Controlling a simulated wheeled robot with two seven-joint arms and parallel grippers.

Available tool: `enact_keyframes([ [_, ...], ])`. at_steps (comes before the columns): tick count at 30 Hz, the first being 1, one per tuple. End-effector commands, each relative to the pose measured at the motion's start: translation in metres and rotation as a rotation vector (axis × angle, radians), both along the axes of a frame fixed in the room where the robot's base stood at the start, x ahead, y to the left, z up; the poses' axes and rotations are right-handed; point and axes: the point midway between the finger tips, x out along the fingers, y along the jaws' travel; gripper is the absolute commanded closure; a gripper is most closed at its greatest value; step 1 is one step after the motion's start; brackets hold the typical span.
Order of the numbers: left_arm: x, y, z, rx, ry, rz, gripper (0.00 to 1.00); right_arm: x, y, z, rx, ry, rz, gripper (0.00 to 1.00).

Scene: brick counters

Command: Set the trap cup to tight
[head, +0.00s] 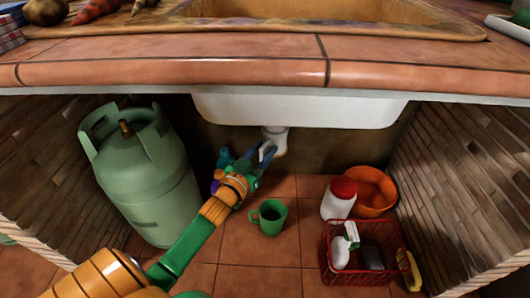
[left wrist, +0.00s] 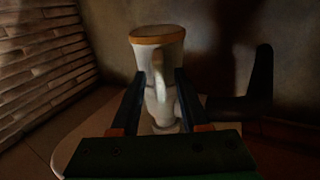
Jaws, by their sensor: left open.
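The white sink trap (head: 275,140) hangs below the basin, and its cup is partly hidden behind my left gripper. My left gripper (head: 264,154) reaches up to it from the lower left. In the left wrist view the white trap body (left wrist: 158,60) has a tan-rimmed round end and a thin curved part down its near side. My gripper (left wrist: 156,98) is open, with one dark finger on each side of the narrower part. Whether the fingers touch it I cannot tell. The cup's tight mark is not readable. My right gripper is not in view.
A green gas cylinder (head: 147,178) stands at left. A green mug (head: 269,217) is on the tiles below the trap. A red basket (head: 330,270), a white red-lidded jar (head: 338,203) and an orange bucket (head: 377,190) are at right. The basin (head: 300,110) hangs low overhead.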

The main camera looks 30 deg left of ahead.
Motion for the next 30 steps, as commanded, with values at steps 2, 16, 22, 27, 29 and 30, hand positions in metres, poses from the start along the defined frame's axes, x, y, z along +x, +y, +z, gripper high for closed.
enact_keyframes([
  [2, 0.0030, 0.0001, -0.0003, 0.000, 0.000, 0.000, 0.55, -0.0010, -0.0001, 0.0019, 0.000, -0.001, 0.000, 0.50],
  [16, 0.0035, 0.0000, 0.0001, -0.001, 0.001, 0.000, 1.00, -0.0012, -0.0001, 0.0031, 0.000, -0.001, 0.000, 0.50],
  [22, 0.0036, 0.0001, 0.0004, -0.001, 0.000, 0.000, 1.00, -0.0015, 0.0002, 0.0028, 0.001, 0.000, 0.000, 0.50],
  [27, 0.0036, 0.0001, 0.0006, 0.000, -0.001, 0.000, 1.00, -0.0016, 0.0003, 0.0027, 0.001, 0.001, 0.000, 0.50],
  [29, 0.0036, 0.0001, 0.0007, -0.001, -0.001, 0.000, 1.00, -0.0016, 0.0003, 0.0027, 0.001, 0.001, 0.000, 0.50],
  [30, 0.0037, 0.0001, 0.0008, -0.001, -0.001, 0.000, 1.00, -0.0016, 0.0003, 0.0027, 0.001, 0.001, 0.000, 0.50],
])
